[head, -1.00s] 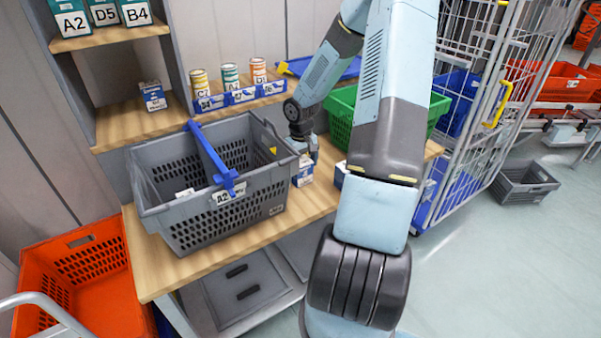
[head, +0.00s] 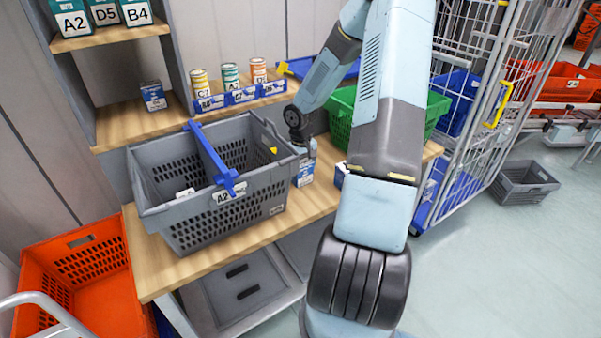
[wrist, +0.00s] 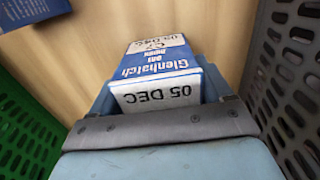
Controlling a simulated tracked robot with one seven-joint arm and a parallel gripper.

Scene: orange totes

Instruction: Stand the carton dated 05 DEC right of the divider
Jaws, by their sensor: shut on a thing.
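The carton dated 05 DEC (wrist: 160,78) is blue and white, and its date label faces the camera in the wrist view. My gripper (wrist: 155,105) is shut on it. In the head view the carton (head: 305,172) shows just right of the grey tote, below my gripper (head: 303,148). I cannot tell whether its base touches the bench. The grey tote (head: 178,222) stands on the bench with a blue divider (head: 212,157) across its top. Its tag reads A2. A small pale item lies inside, left of the divider.
A green crate (head: 341,118) stands right of the carton. Another blue carton (wrist: 25,8) lies near the top left of the wrist view. A blue box (head: 153,96) stands on the shelf, and several cans stand behind the tote. Bare bench (head: 322,200) shows in front.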

